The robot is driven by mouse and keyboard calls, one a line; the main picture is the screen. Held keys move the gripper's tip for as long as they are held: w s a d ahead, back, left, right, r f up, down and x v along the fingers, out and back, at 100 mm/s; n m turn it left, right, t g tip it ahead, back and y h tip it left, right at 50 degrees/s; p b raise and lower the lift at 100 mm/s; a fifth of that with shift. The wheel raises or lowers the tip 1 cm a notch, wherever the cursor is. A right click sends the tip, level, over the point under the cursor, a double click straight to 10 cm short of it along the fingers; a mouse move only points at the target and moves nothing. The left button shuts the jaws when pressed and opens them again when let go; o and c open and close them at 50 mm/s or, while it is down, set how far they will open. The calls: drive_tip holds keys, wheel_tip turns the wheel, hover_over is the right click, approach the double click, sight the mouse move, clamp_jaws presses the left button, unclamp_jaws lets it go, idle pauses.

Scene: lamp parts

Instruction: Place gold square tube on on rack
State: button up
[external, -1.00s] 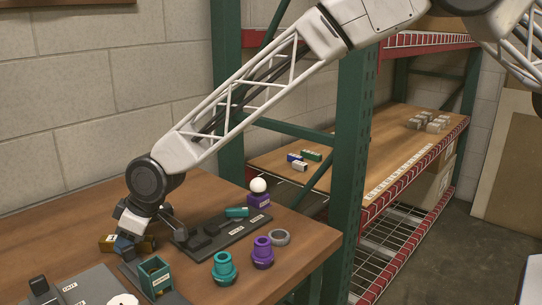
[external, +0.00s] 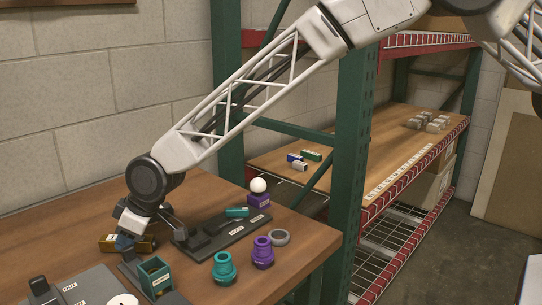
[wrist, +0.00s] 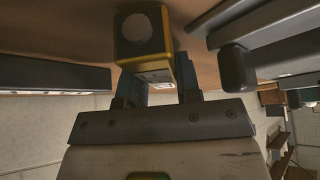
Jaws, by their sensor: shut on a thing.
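The gold square tube (external: 144,243) lies low at the work table's left side in the external view, partly hidden by my gripper (external: 125,243). In the wrist view the tube (wrist: 158,58) shows its square end with a pale round hole, and my gripper's fingers (wrist: 157,92) are closed on its sides. Whether it still touches the table is unclear. The rack (external: 350,165) has green uprights and a wooden shelf at right. Blue, green and white square tubes (external: 299,165) lie on that shelf, well away from my gripper.
The rack's front upright stands between table and shelf.

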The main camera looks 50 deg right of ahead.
wheel_tip(320, 180, up, 4)
drive_tip(key=shift+f, duration=0.25)
drive_tip(key=shift+s+d+r, duration=0.1)
drive_tip(key=shift+s+r, duration=0.05)
drive_tip(key=shift+r, duration=0.1)
drive_tip(key=s+d, duration=0.3)
drive_tip(key=s, duration=0.1)
drive_tip(key=s+d+r, duration=0.1)
drive_tip(key=s+d, duration=0.2)
drive_tip(key=s, duration=0.1)
drive_tip(key=s+d, duration=0.3)
drive_tip(key=s, duration=0.1)
drive_tip(key=shift+s+d+r, duration=0.15)
drive_tip(key=shift+s+d, duration=0.05)
drive_tip(key=shift+r, duration=0.1)
idle(0.5)
drive_tip(key=s+d+r, duration=0.1)
drive_tip(key=s+r, duration=0.3)
drive_tip(key=r, duration=0.5)
drive_tip(key=s+d+r+m, duration=0.1)
drive_tip(key=s+r, duration=0.4)
drive_tip(key=r, duration=0.4)
drive_tip(key=shift+s, duration=0.3)
